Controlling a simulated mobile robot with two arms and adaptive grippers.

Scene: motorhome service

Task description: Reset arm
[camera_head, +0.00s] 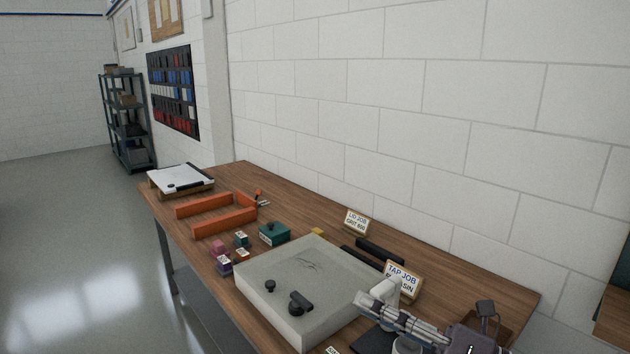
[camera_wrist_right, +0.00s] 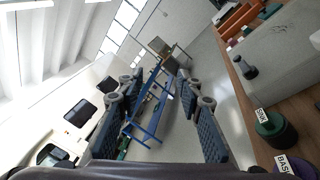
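My right gripper (camera_head: 392,312) is at the lower right of the head view, over the near right part of the wooden bench. In the right wrist view its two dark blue ridged finger pads stand wide apart, with nothing held between them (camera_wrist_right: 158,115). My left gripper shows in neither view.
The wooden bench (camera_head: 325,215) runs along a white block wall. A pale grey basin block (camera_head: 310,270) lies left of my right gripper, with a "TAP JOB" sign (camera_head: 402,281) just behind it. An orange tray (camera_head: 222,221) and small boxes lie farther left. Green (camera_wrist_right: 272,128) and purple round containers are near the wrist.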

